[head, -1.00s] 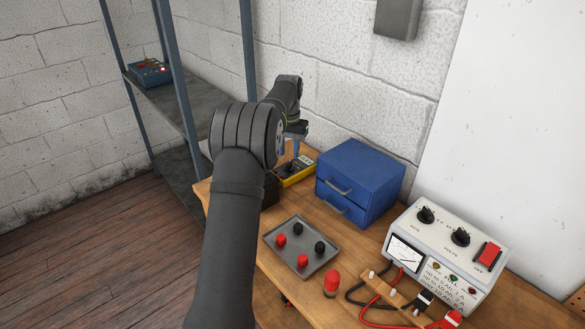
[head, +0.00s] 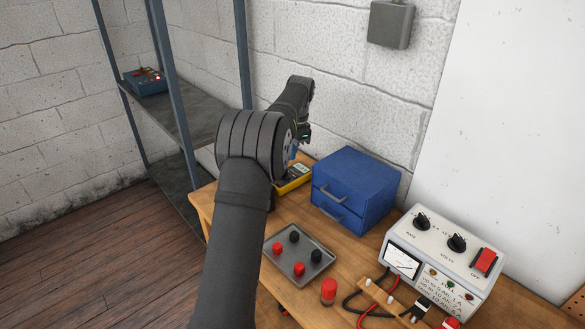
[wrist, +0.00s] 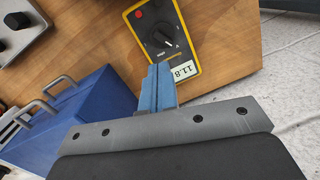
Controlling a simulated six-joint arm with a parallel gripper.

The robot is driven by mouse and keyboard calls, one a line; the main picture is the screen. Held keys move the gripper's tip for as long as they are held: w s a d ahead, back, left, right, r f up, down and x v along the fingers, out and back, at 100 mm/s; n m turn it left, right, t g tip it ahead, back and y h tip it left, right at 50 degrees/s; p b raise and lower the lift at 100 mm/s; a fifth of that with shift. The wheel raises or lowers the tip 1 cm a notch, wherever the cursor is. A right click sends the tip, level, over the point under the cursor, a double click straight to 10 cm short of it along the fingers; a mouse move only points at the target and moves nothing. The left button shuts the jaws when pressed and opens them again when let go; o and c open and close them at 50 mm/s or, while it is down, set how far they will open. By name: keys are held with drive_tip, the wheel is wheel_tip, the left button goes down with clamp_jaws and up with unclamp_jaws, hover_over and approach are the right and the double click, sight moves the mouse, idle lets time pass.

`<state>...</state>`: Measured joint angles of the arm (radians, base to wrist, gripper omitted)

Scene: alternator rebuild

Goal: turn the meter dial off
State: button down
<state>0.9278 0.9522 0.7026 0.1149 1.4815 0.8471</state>
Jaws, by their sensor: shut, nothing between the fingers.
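The yellow meter (head: 292,181) lies on the bench beside the blue drawer box, mostly hidden by my arm in the head view. In the wrist view the meter (wrist: 158,16) shows its black face, a red button and a display reading 11.8, upside down. Its round dial (wrist: 163,38) has a white mark; I cannot tell which setting it points at. My gripper (wrist: 158,70) is shut and empty, its blue fingers appearing just below the dial in the wrist view and overlapping the meter's edge. I cannot tell whether they touch it. In the head view its tips are mostly hidden.
The blue drawer box (head: 357,190) stands close to the meter. A grey tray (head: 279,262) of red and black caps, a red cylinder (head: 328,291) and a white bench supply (head: 447,250) are nearer. A shelf (head: 163,110) stands at left.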

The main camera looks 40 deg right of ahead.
wheel_tip(320, 180, up, 3)
drive_tip(key=s+d+m+t, duration=0.1)
drive_tip(key=s+d+m, duration=0.1)
drive_tip(key=m, duration=0.7)
drive_tip(key=shift+m+y, duration=0.3)
drive_tip(key=x, duration=1)
drive_tip(key=shift+a, duration=0.2)
